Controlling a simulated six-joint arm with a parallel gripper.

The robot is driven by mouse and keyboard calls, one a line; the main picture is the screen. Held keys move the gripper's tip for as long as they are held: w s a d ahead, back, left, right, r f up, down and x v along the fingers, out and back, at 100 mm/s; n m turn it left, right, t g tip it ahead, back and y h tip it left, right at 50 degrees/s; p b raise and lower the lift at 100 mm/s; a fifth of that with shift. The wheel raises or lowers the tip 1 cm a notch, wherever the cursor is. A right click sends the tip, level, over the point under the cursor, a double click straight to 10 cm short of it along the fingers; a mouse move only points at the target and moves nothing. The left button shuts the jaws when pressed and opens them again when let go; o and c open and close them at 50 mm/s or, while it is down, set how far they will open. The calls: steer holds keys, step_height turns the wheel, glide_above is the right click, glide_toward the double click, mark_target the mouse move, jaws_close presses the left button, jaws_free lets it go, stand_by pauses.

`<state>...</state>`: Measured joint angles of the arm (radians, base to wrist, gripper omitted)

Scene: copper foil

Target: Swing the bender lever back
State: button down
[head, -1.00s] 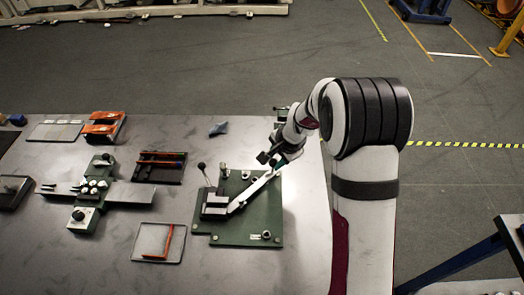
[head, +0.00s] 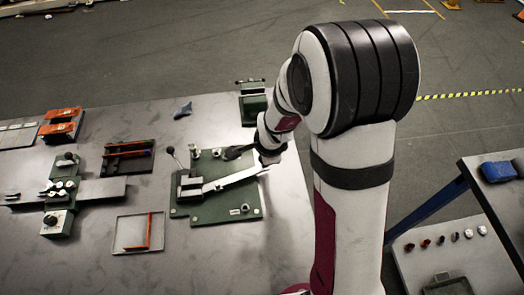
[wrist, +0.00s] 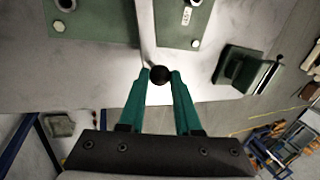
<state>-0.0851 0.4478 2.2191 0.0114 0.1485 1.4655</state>
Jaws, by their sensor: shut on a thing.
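The bender stands on a green base plate (head: 215,212) near the table's right end in the head view. Its long silver lever (head: 232,178) slants slightly up to the right from the bender's block, its outer end around the plate's right edge. My gripper (head: 264,163) is at that outer end, partly hidden by my arm. In the wrist view, my gripper (wrist: 160,77) is shut on the lever's black ball knob (wrist: 160,74), with a green finger on each side. The lever (wrist: 146,32) runs up from the knob across the green plate (wrist: 95,22).
A short handle with a dark knob (head: 171,150) rises at the bender's left. A green vise-like block (head: 252,106) stands at the table's back right corner. A dark tray (head: 130,157), a pale tray (head: 131,233) and another green fixture (head: 62,193) lie left. Bare table surrounds the plate.

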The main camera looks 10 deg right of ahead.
stand_by(0.4)
steer(key=c, duration=0.6)
jaws_free()
steer(key=v, duration=1.5)
steer(key=shift+r, duration=0.4)
steer(key=shift+s, duration=0.15)
